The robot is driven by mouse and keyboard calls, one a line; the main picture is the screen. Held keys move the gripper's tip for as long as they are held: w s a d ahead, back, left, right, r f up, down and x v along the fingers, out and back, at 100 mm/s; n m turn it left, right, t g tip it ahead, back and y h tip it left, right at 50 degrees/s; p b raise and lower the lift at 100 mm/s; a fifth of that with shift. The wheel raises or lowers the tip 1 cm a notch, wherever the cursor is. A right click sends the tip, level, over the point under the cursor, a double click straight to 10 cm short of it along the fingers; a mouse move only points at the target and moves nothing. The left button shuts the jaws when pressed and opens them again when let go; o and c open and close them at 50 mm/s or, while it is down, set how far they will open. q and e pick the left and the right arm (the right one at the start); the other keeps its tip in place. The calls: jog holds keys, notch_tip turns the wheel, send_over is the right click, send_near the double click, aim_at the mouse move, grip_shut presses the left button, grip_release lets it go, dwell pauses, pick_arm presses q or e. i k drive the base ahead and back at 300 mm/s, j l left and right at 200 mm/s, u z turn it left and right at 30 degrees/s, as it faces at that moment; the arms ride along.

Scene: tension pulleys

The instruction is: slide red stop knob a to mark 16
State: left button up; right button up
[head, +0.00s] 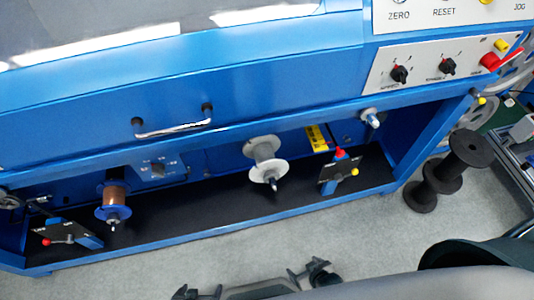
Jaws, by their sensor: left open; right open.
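Two red knobs show low in the blue machine, and I cannot tell which is knob a. One red knob (46,242) is at the left end of a small dark plate (70,233) with faint white marks. The other red knob (340,153) is at the top of a dark plate (334,178) on the right, beside a yellow knob (354,172). The marks are too small to read. My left gripper (200,293) and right gripper (306,271) are at the bottom edge, open and empty, well short of the machine.
A copper-wound spool (114,196) and a grey pulley (265,160) stand in the black-floored bay. A blue front rail (200,234) edges it. A drawer handle (173,128) sits above. Black spools (450,165) stand at the right. Grey floor before the machine is clear.

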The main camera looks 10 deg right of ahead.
aim_at(339, 154)
jog(key=z, duration=1.15)
